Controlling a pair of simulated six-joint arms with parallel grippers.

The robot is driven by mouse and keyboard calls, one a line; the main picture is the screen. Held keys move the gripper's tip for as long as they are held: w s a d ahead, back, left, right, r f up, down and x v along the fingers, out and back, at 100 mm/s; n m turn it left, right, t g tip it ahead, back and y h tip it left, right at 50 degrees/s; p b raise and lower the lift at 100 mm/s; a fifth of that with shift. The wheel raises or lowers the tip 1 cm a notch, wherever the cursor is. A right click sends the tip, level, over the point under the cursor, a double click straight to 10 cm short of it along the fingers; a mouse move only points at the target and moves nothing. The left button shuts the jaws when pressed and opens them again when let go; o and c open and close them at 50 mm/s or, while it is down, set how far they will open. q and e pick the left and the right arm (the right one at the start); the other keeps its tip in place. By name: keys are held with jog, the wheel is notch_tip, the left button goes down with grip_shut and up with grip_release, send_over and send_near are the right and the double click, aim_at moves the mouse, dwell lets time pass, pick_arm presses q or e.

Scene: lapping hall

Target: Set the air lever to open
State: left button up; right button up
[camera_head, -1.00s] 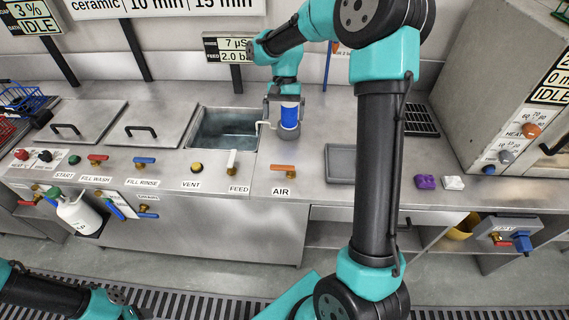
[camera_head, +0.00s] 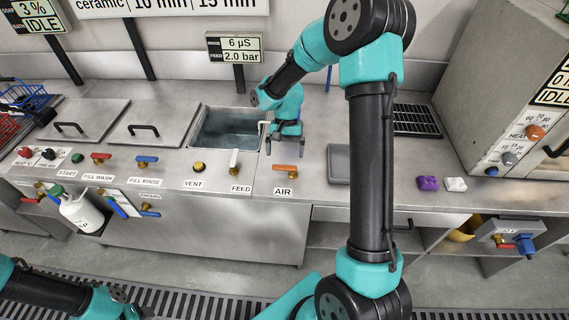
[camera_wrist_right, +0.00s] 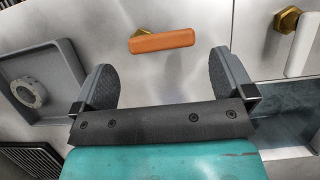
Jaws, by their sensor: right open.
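The air lever (camera_head: 286,168) is an orange handle on a brass fitting, above the AIR label (camera_head: 284,191) on the bench front. Its handle lies crosswise, roughly level in the head view. In the right wrist view the orange handle (camera_wrist_right: 162,41) lies ahead of and between the fingertips, apart from both. My right gripper (camera_head: 286,150) is just behind the lever in the head view. In the wrist view my right gripper (camera_wrist_right: 164,72) is open and empty. My left arm shows at the lower left; its gripper is out of view.
The white FEED lever (camera_head: 234,160) stands close left of the air lever. A water-filled sink (camera_head: 225,130) lies behind it. A grey tray (camera_head: 339,165) is to the right; the wrist view shows a ring (camera_wrist_right: 29,92) in it. Purple and white blocks lie farther right.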

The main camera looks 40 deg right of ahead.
aim_at(284, 168)
jog(key=x, duration=0.5)
jog(key=shift+f, duration=0.1)
jog(key=shift+c, duration=0.5)
jog(key=c, duration=0.9)
